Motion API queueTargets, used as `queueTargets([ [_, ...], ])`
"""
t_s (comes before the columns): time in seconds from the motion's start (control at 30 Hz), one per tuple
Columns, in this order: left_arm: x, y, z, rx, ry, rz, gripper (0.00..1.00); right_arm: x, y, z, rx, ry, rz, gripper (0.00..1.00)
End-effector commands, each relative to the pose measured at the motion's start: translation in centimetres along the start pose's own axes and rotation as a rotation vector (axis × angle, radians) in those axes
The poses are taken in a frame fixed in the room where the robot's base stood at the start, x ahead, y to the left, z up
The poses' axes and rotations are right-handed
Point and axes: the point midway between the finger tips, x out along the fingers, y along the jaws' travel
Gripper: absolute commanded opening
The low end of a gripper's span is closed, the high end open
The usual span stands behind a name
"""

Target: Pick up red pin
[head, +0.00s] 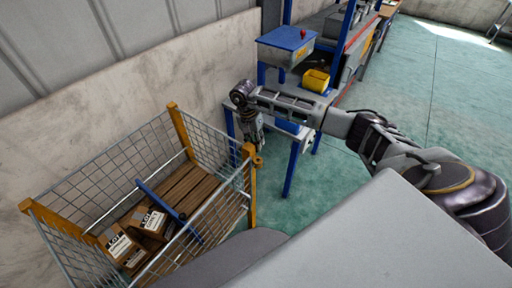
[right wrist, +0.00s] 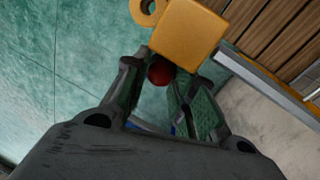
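The red pin (right wrist: 160,73) shows in the right wrist view as a dark red rounded end between my right fingertips; the rest of it is hidden. My right gripper (right wrist: 158,74) has its fingers drawn together, and both tips meet the sides of the red end. In the head view my right gripper (head: 256,143) points down just above the yellow corner post of the mesh crate; the pin cannot be made out there. My left gripper is out of view.
The yellow post (right wrist: 190,32) with a ring is close beyond the fingertips. The mesh crate (head: 172,109) holds cardboard boxes (head: 152,220) and a blue bar (head: 168,210). Behind stands a blue-legged workbench (head: 291,170) with a yellow bin (head: 316,80). Green floor (head: 440,90) is open at right.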

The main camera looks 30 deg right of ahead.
Motion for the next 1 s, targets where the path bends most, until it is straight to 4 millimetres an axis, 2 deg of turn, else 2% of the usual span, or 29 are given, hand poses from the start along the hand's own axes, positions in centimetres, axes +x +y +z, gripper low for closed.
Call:
queueTargets([
  [0.03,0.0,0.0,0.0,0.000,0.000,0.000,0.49,0.0,0.0,0.0,0.000,0.000,0.000,0.16],
  [0.17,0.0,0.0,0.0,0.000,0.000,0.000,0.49,0.0,0.0,0.0,0.000,0.000,0.000,0.01],
  [0.57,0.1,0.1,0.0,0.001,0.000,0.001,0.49,-0.6,0.1,0.0,0.000,0.001,-0.002,0.01],
  [0.77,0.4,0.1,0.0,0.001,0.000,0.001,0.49,-2.5,0.4,-0.1,0.001,0.002,-0.003,0.01],
  [1.0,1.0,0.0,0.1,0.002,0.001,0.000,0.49,-6.0,1.1,-0.1,0.000,0.002,-0.003,0.01],
])
